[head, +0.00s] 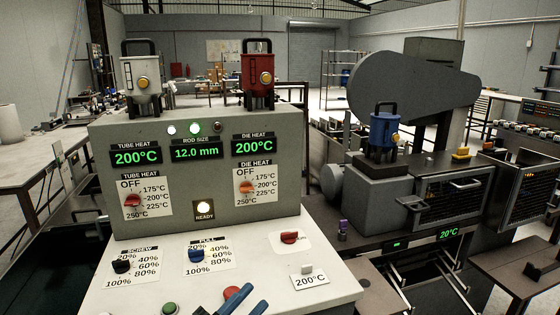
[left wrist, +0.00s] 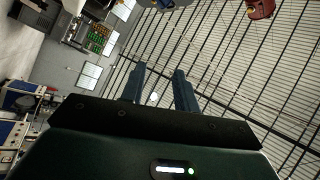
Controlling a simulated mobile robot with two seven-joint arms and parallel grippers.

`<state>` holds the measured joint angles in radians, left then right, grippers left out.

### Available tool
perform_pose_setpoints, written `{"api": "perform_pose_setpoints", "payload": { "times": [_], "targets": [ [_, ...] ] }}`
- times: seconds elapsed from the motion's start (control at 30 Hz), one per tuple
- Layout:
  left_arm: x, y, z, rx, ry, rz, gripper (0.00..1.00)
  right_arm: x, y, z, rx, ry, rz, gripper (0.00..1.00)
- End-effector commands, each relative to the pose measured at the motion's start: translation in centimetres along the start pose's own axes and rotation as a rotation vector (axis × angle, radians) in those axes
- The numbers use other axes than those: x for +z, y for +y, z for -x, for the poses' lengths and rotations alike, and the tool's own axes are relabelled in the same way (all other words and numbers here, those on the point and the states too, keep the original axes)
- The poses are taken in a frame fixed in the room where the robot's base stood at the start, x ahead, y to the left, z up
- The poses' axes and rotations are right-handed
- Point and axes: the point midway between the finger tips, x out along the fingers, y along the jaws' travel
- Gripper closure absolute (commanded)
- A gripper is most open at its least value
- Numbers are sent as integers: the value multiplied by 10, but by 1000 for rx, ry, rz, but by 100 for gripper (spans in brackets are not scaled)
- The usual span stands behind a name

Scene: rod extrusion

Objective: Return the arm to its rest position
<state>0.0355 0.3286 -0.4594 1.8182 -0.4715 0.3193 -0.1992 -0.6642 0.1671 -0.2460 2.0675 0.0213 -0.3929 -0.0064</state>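My left gripper (head: 255,297) shows at the bottom edge of the head view, in front of the sloped control panel (head: 130,292). Its two blue fingers stand apart with nothing between them. In the left wrist view the left gripper (left wrist: 160,75) also shows open and empty, with a grid-like surface beyond it. The rest of the left arm is out of the head view. My right gripper is in neither view.
The grey control console (head: 107,190) carries a grey hopper (head: 143,85) and a red hopper (head: 258,80). A blue hopper (head: 383,130) stands on the dark machine to the right. A red button (head: 230,293) is partly hidden behind my left gripper.

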Motion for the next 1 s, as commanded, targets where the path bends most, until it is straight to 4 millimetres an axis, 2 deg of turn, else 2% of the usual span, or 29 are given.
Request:
{"api": "perform_pose_setpoints", "payload": {
  "times": [0.1, 0.17, 0.2, 0.3, 0.43, 0.5, 0.6, 1.0],
  "targets": [
    [28, 37, 56, -2, -308, 314, 69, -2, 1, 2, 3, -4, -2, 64],
    [38, 58, 89, 1, -463, 464, 69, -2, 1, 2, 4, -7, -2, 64],
    [43, 72, 112, 5, -563, 560, 69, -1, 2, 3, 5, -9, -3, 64],
    [44, 106, 167, 17, -784, 768, 69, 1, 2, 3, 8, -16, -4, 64],
    [35, 135, 218, 32, -979, 946, 69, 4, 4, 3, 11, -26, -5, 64],
    [31, 143, 234, 37, -1040, 1000, 69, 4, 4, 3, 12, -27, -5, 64],
    [27, 150, 246, 42, -1083, 1038, 69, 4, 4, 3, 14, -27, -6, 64],
    [27, 151, 247, 44, -1088, 1041, 69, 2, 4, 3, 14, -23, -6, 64]
  ]
}}
